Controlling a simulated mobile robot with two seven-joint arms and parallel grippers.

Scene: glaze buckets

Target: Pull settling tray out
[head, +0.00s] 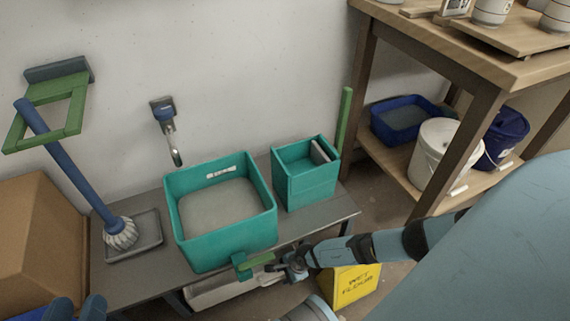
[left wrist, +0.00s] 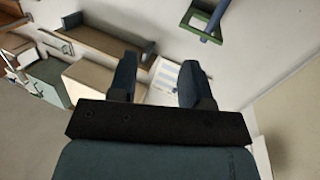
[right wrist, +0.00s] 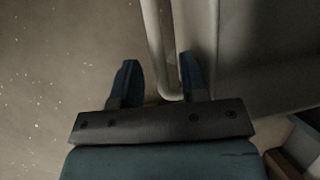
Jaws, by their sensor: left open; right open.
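A pale, off-white tray (head: 215,291), which I take for the settling tray, sits low under the front of the grey bench, partly hidden by the bench top. My right gripper (head: 280,268) is at its right end, below the bench edge. In the right wrist view the open fingers (right wrist: 157,75) are on either side of a pale rim or handle of the tray (right wrist: 160,50). I cannot tell whether they touch it. My left gripper (head: 75,308) is at the bottom left of the head view. In the left wrist view it is open and empty (left wrist: 157,80).
A teal sink (head: 238,247) and a smaller teal box (head: 305,187) stand on the bench (head: 150,277). A blue-handled brush (head: 70,165) stands in a grey dish (head: 148,232) at left. A yellow wet floor sign (head: 348,287) is right of my right gripper. A cardboard box (head: 40,235) stands left.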

